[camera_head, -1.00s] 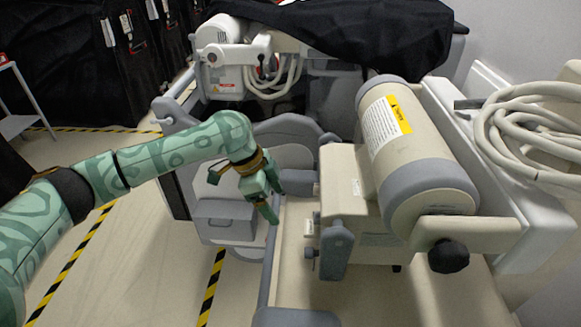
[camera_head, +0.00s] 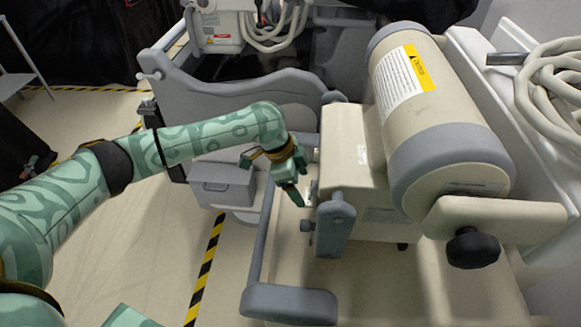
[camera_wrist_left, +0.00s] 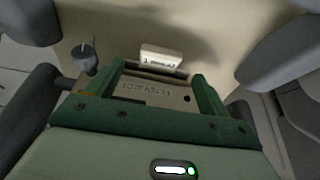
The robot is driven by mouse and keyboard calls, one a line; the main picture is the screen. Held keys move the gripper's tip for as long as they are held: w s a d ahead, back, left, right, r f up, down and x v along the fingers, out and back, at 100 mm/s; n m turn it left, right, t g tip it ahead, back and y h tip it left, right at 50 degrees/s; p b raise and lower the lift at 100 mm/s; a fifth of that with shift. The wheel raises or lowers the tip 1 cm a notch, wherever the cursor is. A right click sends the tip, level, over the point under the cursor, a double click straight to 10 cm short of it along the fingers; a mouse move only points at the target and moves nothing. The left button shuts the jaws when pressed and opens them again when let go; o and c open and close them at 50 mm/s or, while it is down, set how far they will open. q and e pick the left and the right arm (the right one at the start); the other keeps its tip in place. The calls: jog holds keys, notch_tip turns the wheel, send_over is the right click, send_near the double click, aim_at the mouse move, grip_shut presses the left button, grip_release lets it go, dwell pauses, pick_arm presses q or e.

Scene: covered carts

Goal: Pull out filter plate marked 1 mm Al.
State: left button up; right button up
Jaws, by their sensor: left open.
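A small white tab with dark print (camera_wrist_left: 162,58) stands out from the beige box in the left wrist view. It looks like a filter plate's tab, but its print is too blurred to read. In the head view a small pale tab (camera_head: 312,190) shows at the side of the beige box (camera_head: 352,150), partly behind my gripper. My left gripper (camera_head: 298,196) is open beside that box, pointing down. In the left wrist view its fingers (camera_wrist_left: 158,69) lie on either side of the white tab; contact cannot be told. My right gripper is not in view.
A dark knob (camera_wrist_left: 88,53) sits left of the fingers in the left wrist view. A grey handle (camera_head: 335,225) hangs beside the box, and a beige cylinder (camera_head: 432,110) lies behind it. A grey rail (camera_head: 264,235) runs left of the gripper. Open floor lies further left.

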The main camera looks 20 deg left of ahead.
aim_at(306, 195)
pick_arm(q)
jog(key=shift+b+x, duration=0.5)
jog(key=shift+x, duration=1.5)
jog(key=c, duration=1.1)
jog(key=shift+a+r, duration=0.1)
jog(key=shift+a, duration=0.05)
jog(key=shift+c, duration=0.2)
